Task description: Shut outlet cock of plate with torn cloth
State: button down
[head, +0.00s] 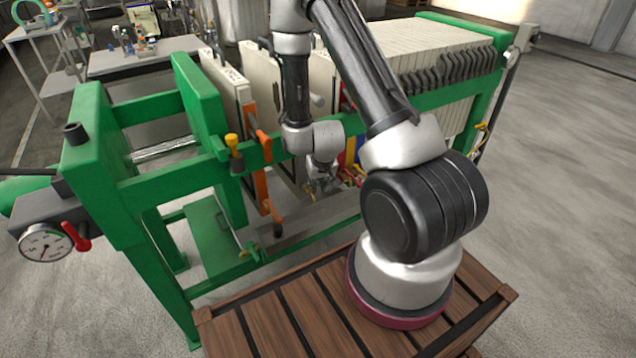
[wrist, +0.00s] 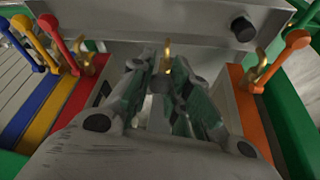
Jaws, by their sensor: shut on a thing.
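My gripper (wrist: 166,70) shows in the wrist view with its two fingers close together around a small brass cock (wrist: 168,52). The cock's top stands up between the fingertips; its lower part is hidden by the fingers. In the head view my gripper (head: 322,190) is low beside the press plates, and the cock there is mostly hidden. A brass cock (wrist: 89,68) is to the left and another (wrist: 262,60) to the right in the wrist view. The white plates (head: 225,78) hang in the press. I cannot make out a torn cloth.
Blue (wrist: 24,40), yellow (wrist: 36,42) and red (wrist: 62,45) levers stand left of my gripper, and an orange lever (wrist: 280,55) right. The green press frame (head: 180,180) surrounds the work area. A gauge (head: 45,242) is at far left. Open floor (head: 570,160) lies right.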

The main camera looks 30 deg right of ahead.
jog(key=shift+w+r, duration=0.75)
jog(key=shift+w, duration=0.15)
jog(key=c, duration=1.3)
grip_release()
jog(key=v, duration=0.7)
jog(key=shift+f, duration=0.1)
jog(key=shift+s+a+r, duration=0.1)
jog(key=shift+s+r, duration=0.05)
jog(key=shift+r, duration=0.1)
